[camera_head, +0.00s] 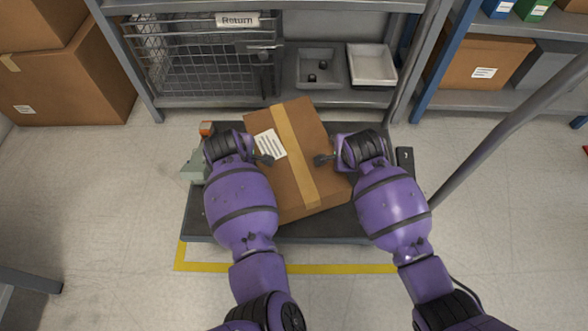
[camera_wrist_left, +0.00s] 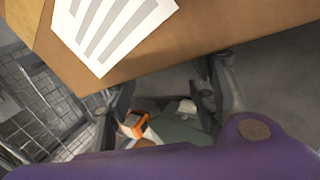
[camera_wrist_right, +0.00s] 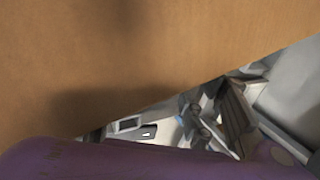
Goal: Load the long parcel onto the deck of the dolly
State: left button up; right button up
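The long parcel (camera_head: 310,170) is a brown carton with a tan tape strip and a white label. It lies askew over the grey deck of the dolly (camera_head: 200,226); I cannot tell whether it rests on the deck or is slightly above it. My left gripper (camera_head: 265,159) is at its left side by the label, and its fingers look spread in the left wrist view. My right gripper (camera_head: 322,160) is at the right side. Its finger spacing is unclear. The parcel fills much of the left wrist view (camera_wrist_left: 200,40) and right wrist view (camera_wrist_right: 130,50).
A wire cage (camera_head: 205,65) marked Return and a shelf with a white tray (camera_head: 371,64) stand behind the dolly. Large cartons (camera_head: 75,80) are at the left. A slanted grey pole (camera_head: 500,130) is at the right. Yellow floor tape (camera_head: 330,269) runs in front.

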pick_arm(q)
jog(key=shift+w+d, duration=0.2)
jog(key=shift+d, duration=0.3)
pick_arm(e)
jog(key=shift+s+a+f, duration=0.1)
jog(key=shift+a+f, duration=0.15)
jog(key=shift+a, duration=0.1)
pick_arm(q)
jog(key=shift+f, duration=1)
pick_arm(e)
jog(key=shift+f, duration=1)
pick_arm(q)
jog(key=o, duration=0.5)
jog(key=shift+s+a+f, duration=0.15)
jog(key=shift+a, duration=2)
pick_arm(e)
jog(key=shift+d, duration=2)
jog(key=o, duration=0.5)
jog(key=shift+r, duration=0.15)
pick_arm(q)
notch_tip(320, 180, up, 10)
jog(key=shift+f, duration=0.1)
pick_arm(e)
jog(key=v, duration=1.1)
jog(key=shift+s+d+r, duration=0.1)
jog(key=shift+s+r, duration=0.15)
jog(key=shift+r, duration=0.1)
